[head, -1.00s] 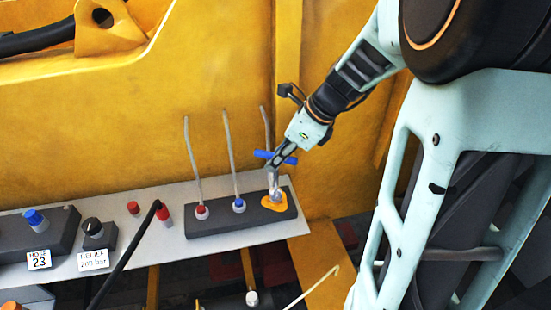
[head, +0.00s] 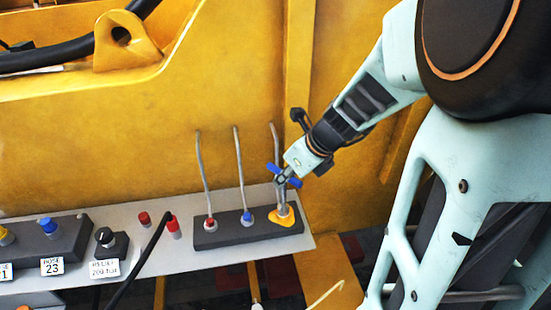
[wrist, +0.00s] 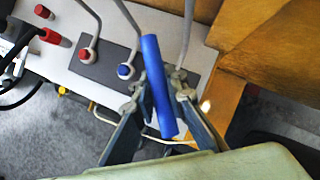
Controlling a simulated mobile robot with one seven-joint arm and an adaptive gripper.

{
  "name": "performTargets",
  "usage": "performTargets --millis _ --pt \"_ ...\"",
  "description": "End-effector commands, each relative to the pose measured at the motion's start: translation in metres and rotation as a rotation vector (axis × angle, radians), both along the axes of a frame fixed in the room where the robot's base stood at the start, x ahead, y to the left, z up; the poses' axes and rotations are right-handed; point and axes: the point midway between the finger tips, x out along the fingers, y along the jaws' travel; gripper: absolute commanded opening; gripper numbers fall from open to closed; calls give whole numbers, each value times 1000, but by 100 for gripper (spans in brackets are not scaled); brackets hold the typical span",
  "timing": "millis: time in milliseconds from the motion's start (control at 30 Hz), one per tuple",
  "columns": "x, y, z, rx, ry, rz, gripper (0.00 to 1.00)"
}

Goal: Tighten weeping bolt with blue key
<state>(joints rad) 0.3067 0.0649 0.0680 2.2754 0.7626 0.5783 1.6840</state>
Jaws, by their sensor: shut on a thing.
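The blue key (head: 272,168) has a blue cross-handle and a grey shaft running down to the end of the dark block. My gripper (head: 284,178) is shut on the key just at its handle. In the wrist view the blue handle (wrist: 151,60) lies lengthwise between my two fingers (wrist: 157,98). An orange patch (head: 288,222) surrounds the foot of the shaft. The bolt itself is hidden, and I cannot tell how well the key sits on it.
The dark block (head: 224,238) carries several tall bent levers, one with a red base (head: 210,224) and one with a blue base (head: 247,218). A relief knob (head: 105,238) and a hose fitting (head: 48,228) stand left. A yellow wall (head: 90,130) rises behind.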

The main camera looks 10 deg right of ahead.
Motion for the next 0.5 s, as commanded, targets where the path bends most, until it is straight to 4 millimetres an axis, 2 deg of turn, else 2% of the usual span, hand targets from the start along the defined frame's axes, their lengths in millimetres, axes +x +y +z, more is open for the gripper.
performTargets --millis 333,500 --pt "1 0 2 0 -4 -6 0" --pt "0 1 4 0 -1 -78 0"
